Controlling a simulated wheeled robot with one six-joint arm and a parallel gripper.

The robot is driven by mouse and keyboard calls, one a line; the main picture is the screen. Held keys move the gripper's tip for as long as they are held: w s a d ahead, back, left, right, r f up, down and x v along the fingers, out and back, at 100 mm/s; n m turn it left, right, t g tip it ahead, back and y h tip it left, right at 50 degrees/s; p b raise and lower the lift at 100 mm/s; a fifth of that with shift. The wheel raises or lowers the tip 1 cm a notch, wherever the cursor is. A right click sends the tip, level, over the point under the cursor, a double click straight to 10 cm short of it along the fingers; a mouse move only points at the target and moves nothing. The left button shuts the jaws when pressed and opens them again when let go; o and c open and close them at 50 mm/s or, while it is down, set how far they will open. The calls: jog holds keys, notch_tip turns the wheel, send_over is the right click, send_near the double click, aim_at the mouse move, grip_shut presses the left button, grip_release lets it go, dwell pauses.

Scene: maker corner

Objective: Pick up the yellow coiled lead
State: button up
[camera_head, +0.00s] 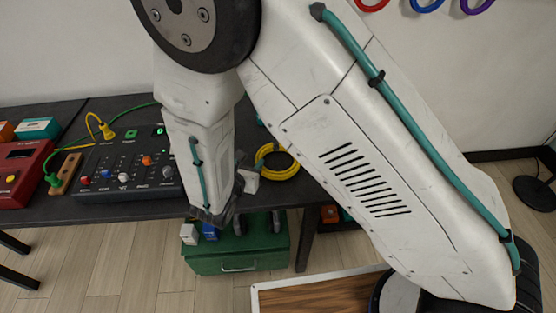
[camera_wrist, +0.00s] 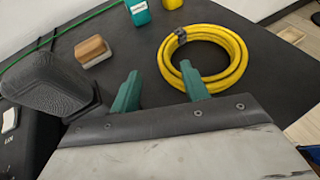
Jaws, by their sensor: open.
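The yellow coiled lead (camera_wrist: 240,52) lies as a ring on the dark bench top, with a dark tie at its upper left. It also shows in the head view (camera_head: 291,172), right of my forearm and partly hidden. My gripper (camera_wrist: 160,84) is open, with teal fingers apart and nothing held between them. In the wrist view the coil lies up and right of the gap. The right fingertip appears at the coil's lower-left edge, by a short yellow end (camera_wrist: 187,68); I cannot tell whether they touch.
A wooden block (camera_wrist: 93,52) and a teal plug (camera_wrist: 138,13) lie left of the coil. A dark control panel (camera_head: 118,172) with knobs and a red unit (camera_head: 24,167) stand on the bench at left. A green toolbox (camera_head: 236,252) is below the bench edge.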

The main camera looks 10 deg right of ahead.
aim_at(259, 154)
jog(key=x, duration=0.6)
jog(key=shift+w+d+f, duration=0.15)
jog(key=shift+d+f, duration=0.1)
jog(key=shift+f, duration=0.05)
grip_shut()
